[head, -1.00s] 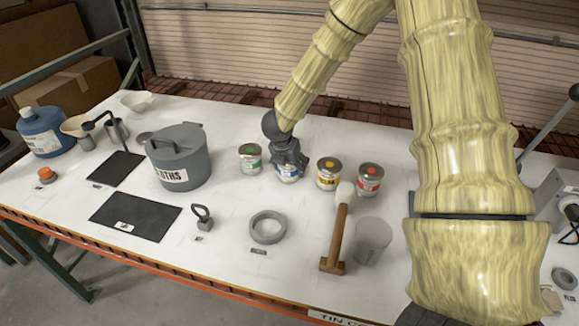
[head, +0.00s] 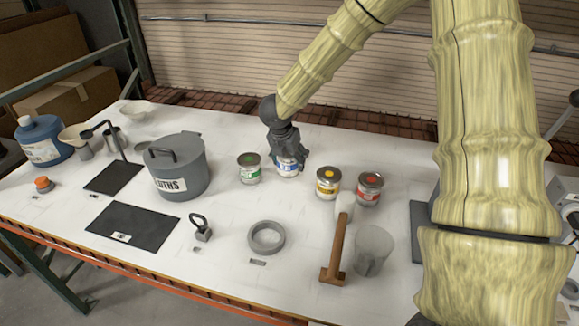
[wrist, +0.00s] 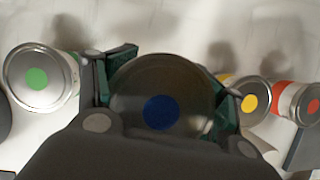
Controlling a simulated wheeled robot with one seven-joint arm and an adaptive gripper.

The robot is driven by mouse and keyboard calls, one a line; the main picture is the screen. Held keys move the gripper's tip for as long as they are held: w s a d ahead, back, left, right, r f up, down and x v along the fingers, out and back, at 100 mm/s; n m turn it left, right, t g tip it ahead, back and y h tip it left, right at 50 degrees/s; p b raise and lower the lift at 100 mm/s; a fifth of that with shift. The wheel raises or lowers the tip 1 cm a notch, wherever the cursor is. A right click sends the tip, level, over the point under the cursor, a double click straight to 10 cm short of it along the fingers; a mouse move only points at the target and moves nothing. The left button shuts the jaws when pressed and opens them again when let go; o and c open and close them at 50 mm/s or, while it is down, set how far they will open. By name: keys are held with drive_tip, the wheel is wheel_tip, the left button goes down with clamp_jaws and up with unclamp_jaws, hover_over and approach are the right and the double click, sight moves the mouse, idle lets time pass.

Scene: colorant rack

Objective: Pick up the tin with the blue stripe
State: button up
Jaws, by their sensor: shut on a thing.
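The tin with the blue stripe (head: 287,170) is in my gripper (head: 287,158), in the back row of tins. In the wrist view its round lid with a blue dot (wrist: 161,111) sits between the two green-padded fingers (wrist: 165,90). My gripper is shut on this tin from above. The tin looks upright and a little off the table; its upper part is partly hidden by the gripper in the head view.
The green tin (head: 249,168) stands close at the left. The yellow tin (head: 328,182) and red tin (head: 370,188) stand at the right. A mallet (head: 337,245), grey ring (head: 266,238) and lidded pot (head: 178,170) are on the white table (head: 225,225).

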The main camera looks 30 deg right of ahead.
drive_tip(key=shift+r+b, duration=0.85)
drive_tip(key=shift+r, duration=4.7)
